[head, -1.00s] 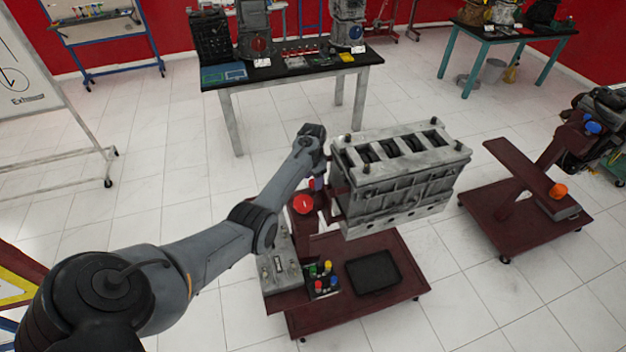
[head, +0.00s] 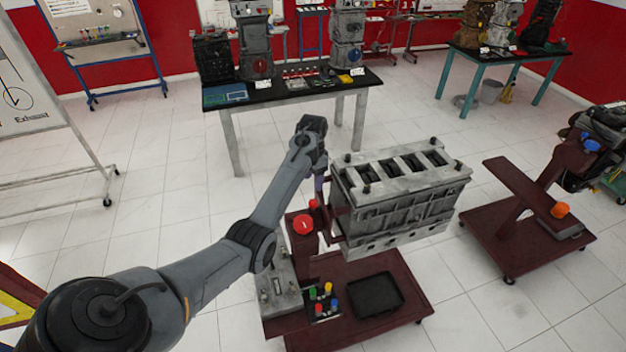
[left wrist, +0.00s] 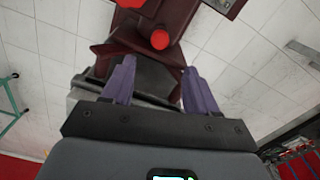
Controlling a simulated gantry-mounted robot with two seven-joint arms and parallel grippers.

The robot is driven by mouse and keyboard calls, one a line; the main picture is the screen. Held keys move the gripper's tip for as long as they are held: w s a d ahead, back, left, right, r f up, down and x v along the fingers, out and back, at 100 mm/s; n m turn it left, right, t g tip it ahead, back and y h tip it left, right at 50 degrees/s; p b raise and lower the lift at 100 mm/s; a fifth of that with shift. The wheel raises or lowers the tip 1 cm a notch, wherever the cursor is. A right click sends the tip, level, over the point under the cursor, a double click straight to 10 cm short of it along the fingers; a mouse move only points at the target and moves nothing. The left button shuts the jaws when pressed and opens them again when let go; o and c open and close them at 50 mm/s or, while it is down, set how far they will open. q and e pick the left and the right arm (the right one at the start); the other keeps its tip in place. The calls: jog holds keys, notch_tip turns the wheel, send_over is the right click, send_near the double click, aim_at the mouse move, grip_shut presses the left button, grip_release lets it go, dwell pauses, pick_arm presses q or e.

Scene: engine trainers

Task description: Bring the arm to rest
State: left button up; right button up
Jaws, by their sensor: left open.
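My left arm reaches in from the lower left in the head view. Its gripper (head: 319,187) hangs at the left end of a grey engine block (head: 400,205), close beside the dark red stand that carries the block. I cannot tell from the head view whether it touches. In the left wrist view the two purple fingers (left wrist: 160,90) are apart with nothing held between them. Beyond them are the stand (left wrist: 168,20) with its red knob (left wrist: 160,39) and a dark grey surface. My right gripper is in no view.
The trolley base holds a black tray (head: 375,295) and a small rack of coloured knobs (head: 323,301). A second dark red stand (head: 525,230) is at the right. A black-topped table (head: 290,90) stands behind. White tiled floor lies open at the left, between the whiteboard and my arm.

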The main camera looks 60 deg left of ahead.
pick_arm(q)
jog(key=s+d+f+m+t+y+p, duration=0.1)
jog(key=s+d+f+p, duration=0.1)
jog(key=s+d, duration=0.35)
jog(key=s+d+f+y+p, duration=0.1)
jog(key=s+d+f+p, duration=0.1)
jog(key=d, duration=0.7)
jog(key=s+d+f+m+t+y+p, duration=0.1)
jog(key=s+d+p, duration=0.15)
jog(key=d, duration=0.45)
jog(key=s+d+r+h+p, duration=0.1)
jog(key=s+d+r, duration=0.2)
jog(key=s+d, duration=0.4)
jog(key=s+d+r+t+h+p, duration=0.1)
jog(key=s+d+r, duration=0.3)
jog(key=s+d, duration=0.4)
jog(key=d+h, duration=0.1)
jog(key=d, duration=0.2)
jog(key=shift+s+d+t, duration=0.2)
jog(key=shift+t, duration=0.1)
dwell(2.5)
